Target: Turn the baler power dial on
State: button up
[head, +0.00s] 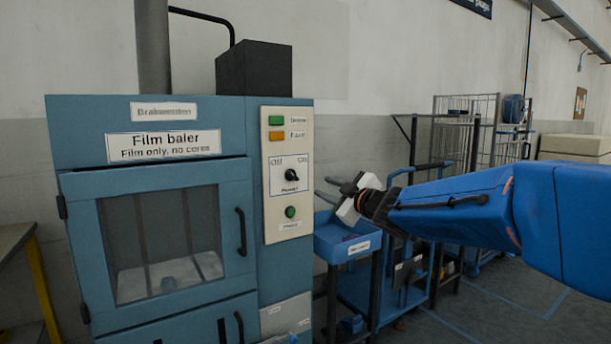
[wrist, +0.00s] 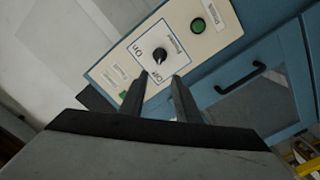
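The baler power dial (head: 291,175) is a black knob on a white plate marked Off and On, on the front panel of the blue film baler (head: 180,103). Its pointer direction is too small to tell. The dial also shows in the wrist view (wrist: 160,56), just beyond my fingertips and roughly between them in the picture. My gripper (head: 326,189) is to the right of the panel, its fingers pointing left toward it. In the wrist view my gripper (wrist: 160,78) is open, with two dark fingers apart and nothing between them. It appears clear of the dial.
A green button (head: 290,212) sits below the dial; green (head: 276,121) and orange (head: 276,135) indicators sit above. The baler's windowed door has a black handle (head: 241,231). A blue tray stand (head: 348,244) and carts stand right of the baler, below my arm.

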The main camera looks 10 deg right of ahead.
aim_at(294, 175)
jog(key=x, duration=1.8)
jog(key=shift+r, duration=0.3)
jog(key=shift+c, duration=0.6)
grip_shut()
